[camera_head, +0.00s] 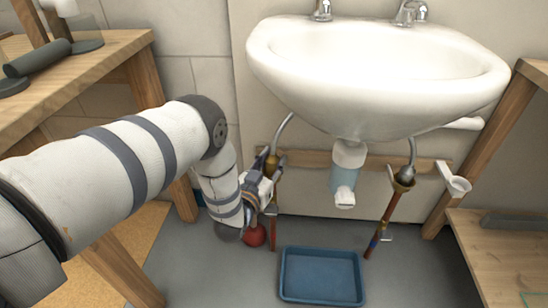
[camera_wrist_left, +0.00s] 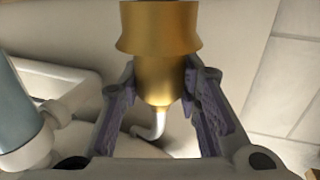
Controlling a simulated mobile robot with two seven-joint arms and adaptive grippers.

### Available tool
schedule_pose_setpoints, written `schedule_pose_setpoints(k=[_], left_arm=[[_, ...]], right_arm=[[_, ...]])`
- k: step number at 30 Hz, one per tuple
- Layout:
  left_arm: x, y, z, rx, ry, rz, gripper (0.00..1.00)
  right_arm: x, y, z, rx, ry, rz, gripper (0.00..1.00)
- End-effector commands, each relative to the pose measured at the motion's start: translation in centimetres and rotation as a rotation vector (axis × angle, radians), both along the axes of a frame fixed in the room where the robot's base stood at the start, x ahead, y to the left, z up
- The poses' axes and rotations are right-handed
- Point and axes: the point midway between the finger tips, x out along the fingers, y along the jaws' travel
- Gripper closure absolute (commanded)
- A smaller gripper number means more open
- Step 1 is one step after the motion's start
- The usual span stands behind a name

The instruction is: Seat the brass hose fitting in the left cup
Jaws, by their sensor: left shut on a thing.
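The brass hose fitting (camera_head: 271,162) hangs at the end of the grey hose under the left side of the sink. In the left wrist view the brass body (camera_wrist_left: 160,75) is between the two fingers. My left gripper (camera_head: 262,184) is shut on it. The brass flares into a wider collar at the top of the wrist picture. I cannot tell whether this collar is the fitting or the left cup. In the head view my gripper mostly hides the left cup, above the red pipe (camera_head: 273,203). My right gripper is not in view.
The white sink (camera_head: 370,110) overhangs the work area. Its drain trap (camera_head: 344,178) is right of my gripper. Farther right, another hose end sits at the right cup (camera_head: 403,183). A blue tray (camera_head: 320,276) lies on the floor, and a red round object (camera_head: 254,236) is below my gripper.

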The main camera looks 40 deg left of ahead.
Motion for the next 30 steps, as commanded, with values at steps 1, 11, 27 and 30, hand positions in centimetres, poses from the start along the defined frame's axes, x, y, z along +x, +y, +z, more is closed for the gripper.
schedule_pose_setpoints(k=[1, 11, 27, 30], left_arm=[[0.0, 0.0, -0.2, 0.000, -0.001, 0.000, 1.00], [0.0, 0.0, -0.1, 0.000, -0.002, 0.000, 0.47], [-4.6, -1.2, -0.3, -0.001, 0.005, -0.001, 0.46], [-7.3, -1.8, -0.3, -0.001, 0.005, -0.001, 0.46]], right_arm=[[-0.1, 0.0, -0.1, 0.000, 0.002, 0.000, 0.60], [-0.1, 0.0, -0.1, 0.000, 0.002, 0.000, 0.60], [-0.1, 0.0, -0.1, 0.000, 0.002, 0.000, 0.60], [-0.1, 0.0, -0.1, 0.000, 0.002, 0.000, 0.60]])
